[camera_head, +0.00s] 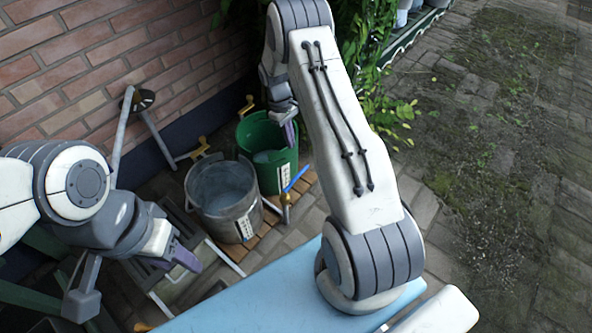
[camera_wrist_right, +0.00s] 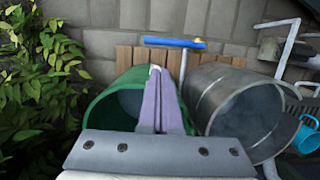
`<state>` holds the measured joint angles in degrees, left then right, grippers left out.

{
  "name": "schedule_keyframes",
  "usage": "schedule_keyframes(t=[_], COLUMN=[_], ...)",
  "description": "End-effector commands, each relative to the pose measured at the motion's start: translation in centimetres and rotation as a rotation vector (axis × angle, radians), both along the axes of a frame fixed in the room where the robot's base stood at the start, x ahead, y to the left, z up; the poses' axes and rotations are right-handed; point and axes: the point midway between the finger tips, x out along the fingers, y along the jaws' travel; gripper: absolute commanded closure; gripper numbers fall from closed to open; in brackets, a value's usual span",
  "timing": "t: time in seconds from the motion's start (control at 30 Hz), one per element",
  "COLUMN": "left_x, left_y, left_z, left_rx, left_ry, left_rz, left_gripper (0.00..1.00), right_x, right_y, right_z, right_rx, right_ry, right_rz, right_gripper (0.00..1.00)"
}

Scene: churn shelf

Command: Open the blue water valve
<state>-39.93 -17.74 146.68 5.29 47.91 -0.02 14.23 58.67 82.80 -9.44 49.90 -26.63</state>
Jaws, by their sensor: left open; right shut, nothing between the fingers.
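The blue water valve (camera_head: 295,179) has a blue lever handle and a brass-coloured body on a thin upright pipe, beside the buckets. In the right wrist view the blue handle (camera_wrist_right: 172,43) lies crosswise beyond my fingertips. My right gripper (camera_head: 290,133) is at the green bucket, apart from the handle. Its purple fingers (camera_wrist_right: 161,100) are together in the wrist view, with nothing between them. My left gripper (camera_head: 137,278) is open and empty at the lower left, away from the valve. Its purple fingertip shows clearly.
A green bucket (camera_head: 293,169) and a grey metal bucket (camera_head: 247,222) stand side by side near the brick wall (camera_head: 90,60). Yellow-handled fittings (camera_head: 201,147) are behind them. Leafy plants (camera_head: 375,100) grow beyond my right arm. Open paving (camera_head: 500,150) lies to the right.

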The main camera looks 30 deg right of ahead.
Motion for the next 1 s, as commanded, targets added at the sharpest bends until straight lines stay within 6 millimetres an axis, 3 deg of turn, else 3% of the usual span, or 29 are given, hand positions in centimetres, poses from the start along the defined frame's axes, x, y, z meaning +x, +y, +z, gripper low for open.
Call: schedule_keyframes(t=[0.37,0.8,1.0], left_x=[0.0,0.0,0.0], left_y=[0.0,0.0,0.0], left_z=[-0.2,-4.1,-5.0], left_rx=[-0.001,0.000,0.000], left_ry=[-0.001,0.000,0.000], left_rz=[0.000,0.000,0.000], left_gripper=[0.50,0.50,0.50], right_x=[-0.1,-1.7,-2.1], right_y=[0.0,-0.5,-0.7], right_z=[-0.4,-7.6,-9.4], right_rx=[0.000,0.000,0.000], right_ry=[0.002,0.003,0.001], right_rz=[0.000,0.001,0.001], right_gripper=[1.00,1.00,1.00])
